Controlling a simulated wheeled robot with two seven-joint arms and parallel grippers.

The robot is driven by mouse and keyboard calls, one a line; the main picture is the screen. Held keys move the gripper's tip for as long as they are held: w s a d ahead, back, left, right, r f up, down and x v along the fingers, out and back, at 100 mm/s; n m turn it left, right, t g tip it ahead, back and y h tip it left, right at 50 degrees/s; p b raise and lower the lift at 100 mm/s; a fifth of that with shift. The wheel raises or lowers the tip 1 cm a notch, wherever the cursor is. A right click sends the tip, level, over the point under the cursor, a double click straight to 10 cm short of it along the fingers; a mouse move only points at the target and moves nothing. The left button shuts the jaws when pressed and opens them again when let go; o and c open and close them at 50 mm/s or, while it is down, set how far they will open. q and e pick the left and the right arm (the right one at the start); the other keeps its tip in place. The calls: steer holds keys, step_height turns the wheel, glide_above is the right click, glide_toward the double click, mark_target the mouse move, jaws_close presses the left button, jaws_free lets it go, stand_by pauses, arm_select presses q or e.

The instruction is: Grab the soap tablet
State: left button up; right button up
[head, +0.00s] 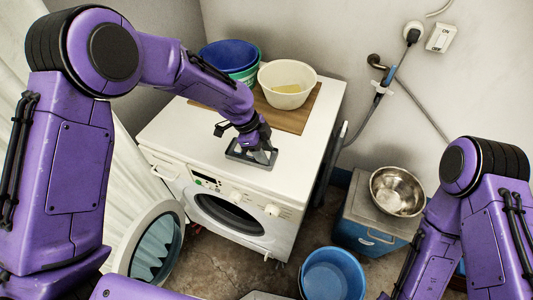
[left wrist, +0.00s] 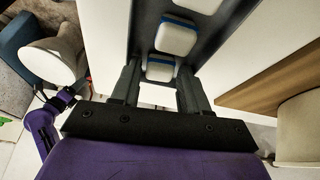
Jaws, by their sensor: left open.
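White soap tablets with blue bands lie in a row in a dark grey tray (head: 238,155). In the left wrist view the nearest soap tablet (left wrist: 160,68) is right by the fingertips of my left gripper (left wrist: 160,76), and a second tablet (left wrist: 176,38) lies beyond it. Another is partly cut off at the top edge. In the head view my left gripper (head: 256,150) points down at the tray on the white washing machine (head: 185,133) and hides most of its inside. Its jaws are open; I cannot tell whether they touch a tablet.
A cream basin (head: 287,98) stands on a brown board (head: 290,118) behind the tray, with blue and green tubs (head: 228,56) beside it. The machine's round door (head: 128,240) hangs open. A metal bowl (head: 397,191) and blue bucket (head: 332,277) are at right.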

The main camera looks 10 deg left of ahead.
arm_select(q)
steer(key=shift+s, duration=0.15)
steer(key=c, duration=0.8)
